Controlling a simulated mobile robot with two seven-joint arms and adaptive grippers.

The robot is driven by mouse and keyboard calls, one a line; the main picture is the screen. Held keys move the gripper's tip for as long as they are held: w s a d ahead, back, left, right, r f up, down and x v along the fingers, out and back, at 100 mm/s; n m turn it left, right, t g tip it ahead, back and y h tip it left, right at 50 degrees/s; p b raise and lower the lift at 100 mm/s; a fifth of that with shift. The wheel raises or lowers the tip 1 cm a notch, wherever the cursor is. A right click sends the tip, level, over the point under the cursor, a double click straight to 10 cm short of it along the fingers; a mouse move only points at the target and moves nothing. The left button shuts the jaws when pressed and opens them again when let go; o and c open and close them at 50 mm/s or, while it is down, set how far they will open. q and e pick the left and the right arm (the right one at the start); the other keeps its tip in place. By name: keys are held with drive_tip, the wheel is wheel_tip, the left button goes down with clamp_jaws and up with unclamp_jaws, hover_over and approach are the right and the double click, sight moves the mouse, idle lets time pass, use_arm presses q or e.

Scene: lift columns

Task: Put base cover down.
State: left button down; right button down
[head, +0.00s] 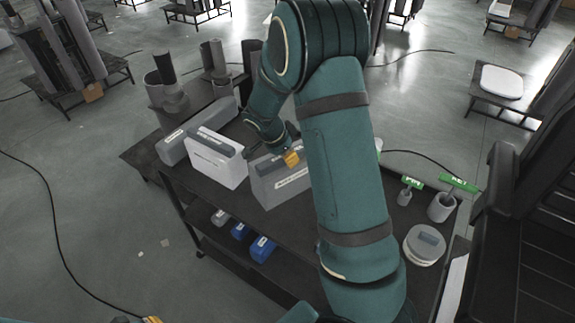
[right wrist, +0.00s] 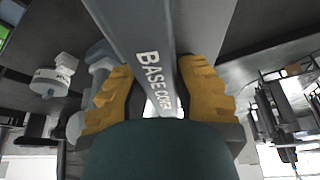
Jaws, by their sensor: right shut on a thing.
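The base cover (head: 270,184) is a grey, box-like part with a white label in the head view. In the right wrist view the base cover (right wrist: 140,30) shows its printed name, running between my fingers. My right gripper (head: 291,158) is shut on its upper edge, with yellow fingertips (right wrist: 155,95) on either side. I cannot tell whether its underside touches the dark table (head: 300,228). My right arm hides part of the table. Only a yellow tip of what seems my left gripper (head: 151,320) shows at the bottom edge.
A white-and-grey box (head: 217,160) and a grey box (head: 172,150) stand to the left on the table. Grey cylinders (head: 166,90) stand behind. A cup with a green tag (head: 441,207) and a round white-and-grey part (head: 424,246) are at the right. Blue bins (head: 262,249) sit on the lower shelf.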

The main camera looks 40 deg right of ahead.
wheel_tip(320, 180, down, 4)
drive_tip(key=shift+r, duration=0.3)
drive_tip(key=c, duration=0.9)
unclamp_jaws()
drive_tip(key=shift+o, duration=0.2)
